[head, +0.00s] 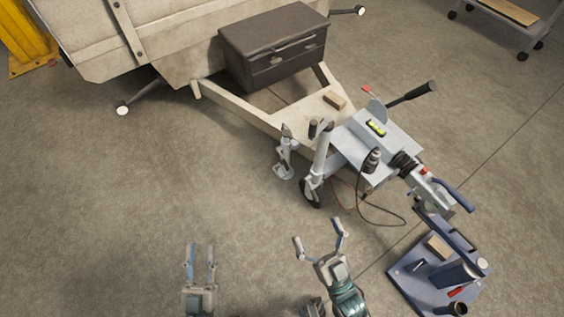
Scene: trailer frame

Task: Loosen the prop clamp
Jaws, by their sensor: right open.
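The trailer's pale drawbar (242,108) runs from the body toward the coupling at the right. A short grey prop leg (286,150) with a round foot stands by the near drawbar beam. A taller pale jockey tube (321,150) with a dark wheel (312,192) stands just right of it. A small dark handle (313,128) rises between them; I cannot tell which clamp it belongs to. My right gripper (318,232) is open and empty, below the jockey wheel in the picture. My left gripper (200,247) has its fingers apart and empty, farther left over bare floor.
A blue tray (405,277) with several items lies at the lower right. A dark cable (385,222) loops beside the coupling. A dark toolbox (275,45) sits on the frame. Floor (150,200) at the left is clear.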

